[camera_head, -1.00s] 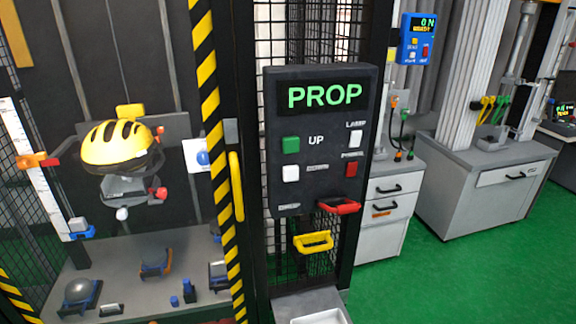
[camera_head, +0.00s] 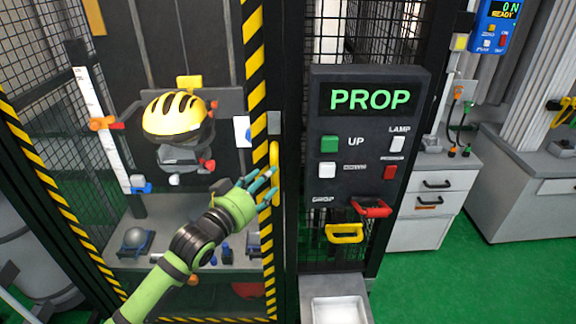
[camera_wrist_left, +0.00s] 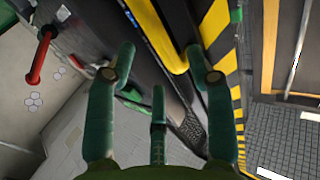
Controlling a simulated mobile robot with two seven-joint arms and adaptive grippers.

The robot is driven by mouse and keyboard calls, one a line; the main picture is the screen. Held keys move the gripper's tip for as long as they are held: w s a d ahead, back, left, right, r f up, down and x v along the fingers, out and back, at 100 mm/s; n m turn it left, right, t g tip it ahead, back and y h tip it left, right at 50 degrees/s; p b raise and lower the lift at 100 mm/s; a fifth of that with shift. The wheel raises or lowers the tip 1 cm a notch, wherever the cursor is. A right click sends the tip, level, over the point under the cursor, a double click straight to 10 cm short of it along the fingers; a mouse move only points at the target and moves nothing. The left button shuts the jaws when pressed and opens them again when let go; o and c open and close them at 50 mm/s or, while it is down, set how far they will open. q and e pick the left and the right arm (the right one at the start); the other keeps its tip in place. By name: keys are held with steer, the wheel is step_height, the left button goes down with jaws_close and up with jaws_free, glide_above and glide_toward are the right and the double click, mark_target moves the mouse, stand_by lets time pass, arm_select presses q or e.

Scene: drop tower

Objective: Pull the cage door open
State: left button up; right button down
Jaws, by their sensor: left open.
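The cage door (camera_head: 254,75) has a yellow-and-black striped frame and looks shut. Its upright yellow handle (camera_head: 275,160) is on the door's right side. My left gripper (camera_head: 262,184) is open at the handle's left side, with green fingers pointing at it. In the left wrist view, the yellow handle (camera_wrist_left: 165,38) appears between the spread fingertips of my left gripper (camera_wrist_left: 162,60). I cannot tell whether the fingers touch it. My right gripper is out of view.
A dark control panel (camera_head: 365,110) reading PROP stands right of the door, with red (camera_head: 372,208) and yellow (camera_head: 344,234) handles below. A white tray (camera_head: 338,300) sits low beneath it. Inside the cage is a yellow helmet (camera_head: 174,116). Green floor is free at right.

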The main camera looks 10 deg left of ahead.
arm_select(q)
steer(key=shift+p+x, duration=0.65)
steer(key=shift+x, duration=2.1)
steer(key=shift+c, duration=0.4)
jaws_close()
